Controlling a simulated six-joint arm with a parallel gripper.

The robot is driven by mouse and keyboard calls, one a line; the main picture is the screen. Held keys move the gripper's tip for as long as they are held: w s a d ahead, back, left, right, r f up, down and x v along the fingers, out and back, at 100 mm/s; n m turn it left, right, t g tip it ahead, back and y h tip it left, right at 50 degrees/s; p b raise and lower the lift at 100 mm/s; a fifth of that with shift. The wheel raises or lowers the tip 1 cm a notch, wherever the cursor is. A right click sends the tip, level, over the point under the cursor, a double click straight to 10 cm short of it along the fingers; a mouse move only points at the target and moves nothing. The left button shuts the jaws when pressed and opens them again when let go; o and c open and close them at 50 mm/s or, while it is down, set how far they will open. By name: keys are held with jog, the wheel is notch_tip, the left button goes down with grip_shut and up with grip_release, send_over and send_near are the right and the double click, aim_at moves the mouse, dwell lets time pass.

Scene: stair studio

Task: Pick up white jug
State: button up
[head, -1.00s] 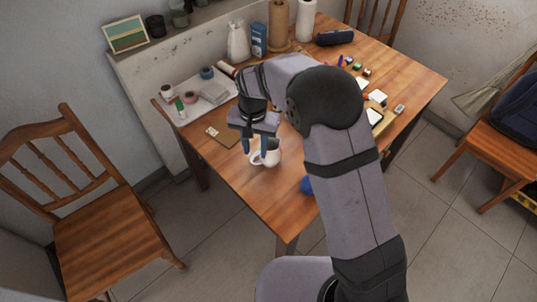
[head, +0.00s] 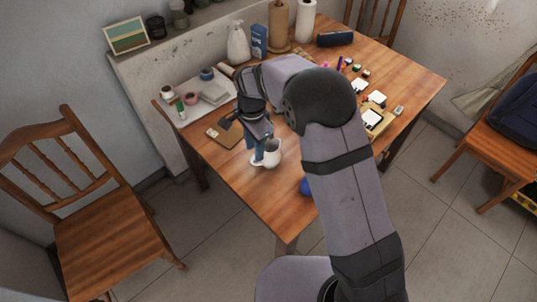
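The white jug (head: 272,151) stands upright on the wooden table (head: 262,198), near its left front part. Its handle side faces left. My gripper (head: 257,155) points down at the left side of the jug, with its blue fingers at the handle. The fingers overlap in this view and partly hide the handle. I cannot tell how far apart they are or whether they touch the handle.
A brown board (head: 225,131) lies left of the gripper. A white tray (head: 190,116) with tape rolls and a small bottle is behind it. A blue thing (head: 306,186) shows partly behind my arm. Paper rolls (head: 306,20) stand at the back. A wooden chair (head: 100,215) is at the left.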

aim_at(265, 157)
jog(key=shift+w+a+f+p, duration=0.1)
jog(key=shift+f+p, duration=0.5)
jog(key=shift+f, duration=0.7)
jog(key=shift+a+f+p, duration=0.1)
jog(key=shift+f+p, duration=0.45)
jog(key=shift+f, duration=0.75)
grip_shut()
